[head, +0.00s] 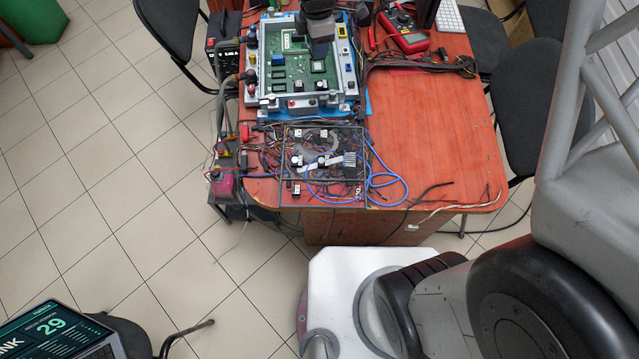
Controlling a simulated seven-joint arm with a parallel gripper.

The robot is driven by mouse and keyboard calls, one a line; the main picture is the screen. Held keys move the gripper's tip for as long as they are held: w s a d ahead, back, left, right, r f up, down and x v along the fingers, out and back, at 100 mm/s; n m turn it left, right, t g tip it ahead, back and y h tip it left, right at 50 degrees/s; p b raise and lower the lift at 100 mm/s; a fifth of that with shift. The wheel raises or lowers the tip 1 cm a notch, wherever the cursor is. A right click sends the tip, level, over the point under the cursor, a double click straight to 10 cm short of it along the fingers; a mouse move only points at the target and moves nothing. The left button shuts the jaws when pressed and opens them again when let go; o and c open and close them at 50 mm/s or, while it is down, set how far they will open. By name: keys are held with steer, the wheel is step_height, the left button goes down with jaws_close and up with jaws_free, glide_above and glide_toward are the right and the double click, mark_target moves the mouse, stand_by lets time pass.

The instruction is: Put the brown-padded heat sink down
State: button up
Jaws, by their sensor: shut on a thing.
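I cannot make out the brown-padded heat sink in the head view. My gripper's fingers do not show either, so what they hold is hidden. My arm's thick black and grey links fill the lower right. A green circuit board (286,76) lies in a pale metal frame (354,62) on the desk. It carries several dark square chips and small blocks.
A dark upright device (318,24) covers the board's upper edge. Grey hoses (227,63) run along its left. A wire-filled frame (325,165) sits at the desk's front. A red multimeter (405,33) lies behind.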

steer(key=s+d+r+n, duration=0.15)
steer(key=s+n, duration=0.25)
steer(key=s, duration=0.9)
steer(key=s+d+n, duration=0.3)
steer(key=s, duration=1)
steer(key=s+d+f+n, duration=0.3)
steer(key=s+f, duration=0.2)
steer(key=s, duration=0.4)
steer(key=s+d+f+n, duration=0.4)
steer(key=s+f, duration=0.2)
steer(key=s, duration=0.4)
steer(key=shift+d, duration=0.2)
steer(key=shift+w+a, duration=0.5)
steer(key=shift+w, duration=0.35)
glide_above(332, 194)
steer(key=shift+f, duration=0.65)
stand_by(0.4)
steer(key=shift+f, duration=1.8)
